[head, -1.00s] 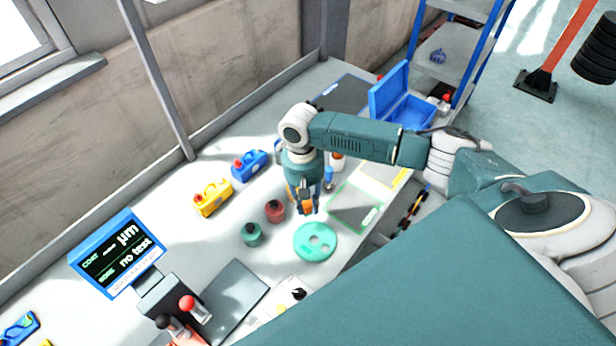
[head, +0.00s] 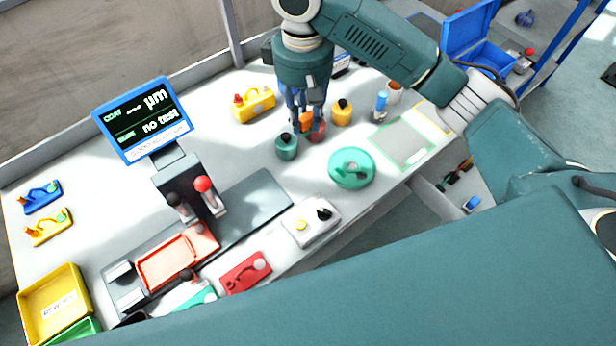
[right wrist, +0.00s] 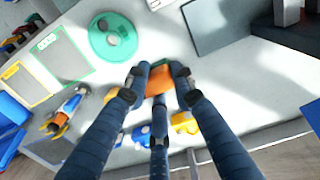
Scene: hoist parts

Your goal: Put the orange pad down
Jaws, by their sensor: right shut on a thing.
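My right gripper (head: 304,112) points down over the bench, its dark fingers shut on a small orange pad (head: 306,122). In the right wrist view the pad (right wrist: 159,80) shows between the fingertips, partly hidden by them. In the head view the pad overlaps a red knobbed pot (head: 317,133); whether they touch I cannot tell. A green knobbed pot (head: 286,148) stands just left of the gripper, and a yellow one (head: 341,113) to its right. My left gripper is not in view.
A round teal holder (head: 352,181) lies nearer the front edge. A green-outlined mat (head: 402,143) lies to its right. A gauge with a screen (head: 142,118) stands left, with a dark plate (head: 255,205) beside it. Bare bench (head: 225,145) lies between gauge and pots.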

